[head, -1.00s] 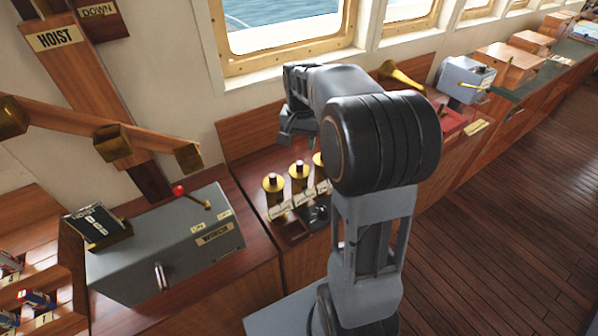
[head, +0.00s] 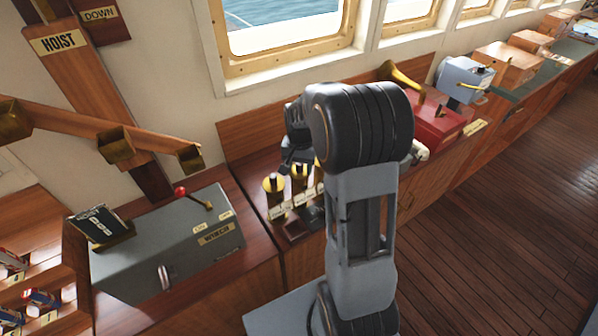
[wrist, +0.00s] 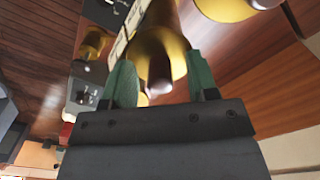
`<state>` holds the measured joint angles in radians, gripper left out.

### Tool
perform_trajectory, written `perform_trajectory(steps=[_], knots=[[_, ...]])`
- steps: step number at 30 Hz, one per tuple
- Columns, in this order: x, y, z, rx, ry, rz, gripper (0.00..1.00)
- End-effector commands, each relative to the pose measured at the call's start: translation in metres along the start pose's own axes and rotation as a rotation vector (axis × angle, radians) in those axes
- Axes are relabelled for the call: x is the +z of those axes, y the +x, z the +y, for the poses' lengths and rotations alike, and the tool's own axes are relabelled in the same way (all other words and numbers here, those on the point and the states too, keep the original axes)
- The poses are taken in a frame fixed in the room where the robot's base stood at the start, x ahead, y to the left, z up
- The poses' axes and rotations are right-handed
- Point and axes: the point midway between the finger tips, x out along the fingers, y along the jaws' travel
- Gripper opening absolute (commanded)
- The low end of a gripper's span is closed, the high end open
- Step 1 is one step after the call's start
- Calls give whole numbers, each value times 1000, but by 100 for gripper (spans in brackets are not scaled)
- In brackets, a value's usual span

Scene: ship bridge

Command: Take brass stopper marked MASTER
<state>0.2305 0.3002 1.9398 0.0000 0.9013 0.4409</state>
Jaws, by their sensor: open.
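Brass stoppers with dark knobs stand in a row on the wooden console. The leftmost stopper (head: 273,186) and the middle stopper (head: 299,172) show in the head view; another behind is mostly hidden by my arm. Their small pale labels (head: 281,211) are too small to read, so I cannot tell which is marked MASTER. My gripper (head: 292,163) is open just above the row. In the wrist view my gripper (wrist: 160,64) has its green fingers apart, with one brass stopper (wrist: 153,42) between or just beyond them. Other stoppers show at the upper right (wrist: 228,8) and left (wrist: 93,43).
A grey winch box (head: 165,245) with a red-knobbed lever (head: 181,192) stands left of the stoppers. A red box (head: 435,122) with a brass horn-like piece is to the right. Hoist boards (head: 75,60) hang on the wall. The floor at right is clear.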

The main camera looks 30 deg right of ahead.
Motion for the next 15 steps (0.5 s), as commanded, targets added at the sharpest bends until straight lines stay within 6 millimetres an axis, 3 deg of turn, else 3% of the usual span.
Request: perform_trajectory(steps=[4, 15], knots=[[0, 0, 0, 0, 0, 0, 53], [0, 0, 0, 0, 0, 0, 18]])
